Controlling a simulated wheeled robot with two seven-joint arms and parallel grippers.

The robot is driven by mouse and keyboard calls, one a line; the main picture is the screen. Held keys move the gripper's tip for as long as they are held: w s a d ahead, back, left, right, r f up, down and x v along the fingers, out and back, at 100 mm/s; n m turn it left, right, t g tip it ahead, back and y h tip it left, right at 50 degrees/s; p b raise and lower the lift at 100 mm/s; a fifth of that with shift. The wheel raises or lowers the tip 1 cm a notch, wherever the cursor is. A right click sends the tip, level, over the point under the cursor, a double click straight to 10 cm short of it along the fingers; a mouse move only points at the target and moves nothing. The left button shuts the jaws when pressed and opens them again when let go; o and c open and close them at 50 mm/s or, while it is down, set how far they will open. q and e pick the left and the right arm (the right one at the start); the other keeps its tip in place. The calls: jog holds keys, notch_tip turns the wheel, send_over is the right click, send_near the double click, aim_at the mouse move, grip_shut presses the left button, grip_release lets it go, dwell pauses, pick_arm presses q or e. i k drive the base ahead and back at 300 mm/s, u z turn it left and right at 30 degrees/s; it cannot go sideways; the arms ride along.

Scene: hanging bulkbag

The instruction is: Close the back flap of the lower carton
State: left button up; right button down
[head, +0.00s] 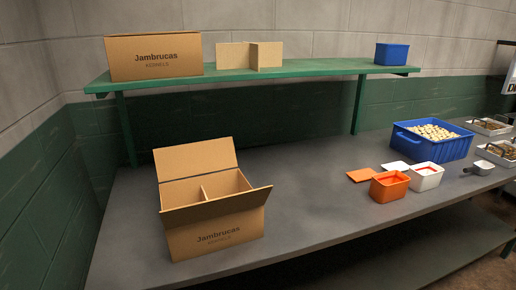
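The lower carton (215,228) is a brown box marked "Jambrucas KERNELS" on the left part of the grey table. Its back flap (195,158) stands up, leaning slightly back. Its front flap (217,204) is folded outward toward me and sticks out past the right side. The top is open, and a cardboard divider (204,192) shows inside. The carton looks otherwise empty, though its bottom is partly hidden. Neither of my grippers is in view.
A closed carton (153,57), a cardboard divider piece (249,56) and a small blue bin (391,54) stand on the green shelf (290,70) above. A blue crate (432,147), an orange tub (389,187) and a white tub (426,177) stand at right. The table (310,215) between is clear.

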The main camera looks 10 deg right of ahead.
aim_at(178, 162)
jog(key=z, duration=1.75)
jog(key=i, duration=1.35)
jog(key=u, duration=2.3)
